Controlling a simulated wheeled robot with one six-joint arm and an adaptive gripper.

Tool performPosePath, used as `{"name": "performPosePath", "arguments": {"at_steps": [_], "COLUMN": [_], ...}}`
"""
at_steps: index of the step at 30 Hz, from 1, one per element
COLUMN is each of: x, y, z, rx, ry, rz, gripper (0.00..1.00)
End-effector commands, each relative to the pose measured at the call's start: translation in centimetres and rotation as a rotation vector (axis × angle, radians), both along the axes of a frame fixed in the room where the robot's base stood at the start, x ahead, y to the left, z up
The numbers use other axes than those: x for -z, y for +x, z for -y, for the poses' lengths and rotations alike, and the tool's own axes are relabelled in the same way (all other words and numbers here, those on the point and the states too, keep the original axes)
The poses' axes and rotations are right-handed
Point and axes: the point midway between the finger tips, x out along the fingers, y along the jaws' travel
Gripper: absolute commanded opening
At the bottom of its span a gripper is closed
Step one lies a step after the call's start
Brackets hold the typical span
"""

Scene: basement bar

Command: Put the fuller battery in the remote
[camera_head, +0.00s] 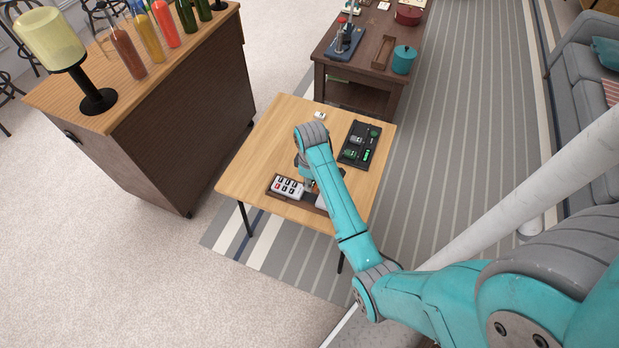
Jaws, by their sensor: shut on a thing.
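My gripper (309,184) points down low over the near part of the small wooden table and is largely hidden by my arm. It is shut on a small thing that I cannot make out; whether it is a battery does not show. A white block with dark and red keys (287,187), which looks like the remote, lies in a brown tray (270,190) just left of my gripper. A black holder (347,158) with green-lit parts (366,155) lies right of my arm. Its battery levels are too small to read.
A small white object (320,115) lies at the table's (262,140) back edge. A wooden bar counter (170,110) with bottles and a lamp stands to the left. A dark table (375,65) with a teal pot (403,60) stands behind. The table's left part is clear.

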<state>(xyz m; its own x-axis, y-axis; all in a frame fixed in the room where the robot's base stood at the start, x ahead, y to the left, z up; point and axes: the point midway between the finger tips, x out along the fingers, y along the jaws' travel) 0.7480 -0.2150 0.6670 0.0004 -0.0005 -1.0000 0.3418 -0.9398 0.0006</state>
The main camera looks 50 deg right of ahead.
Motion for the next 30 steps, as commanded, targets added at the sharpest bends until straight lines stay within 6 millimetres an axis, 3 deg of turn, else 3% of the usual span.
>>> {"name": "performPosePath", "arguments": {"at_steps": [21,30], "x": [5.5,6.9], "y": [0.0,0.0], "z": [0.0,0.0], "rx": [0.000,0.000], "ry": [0.001,0.000], "rz": [-0.001,0.000], "gripper": [0.00,0.00]}}
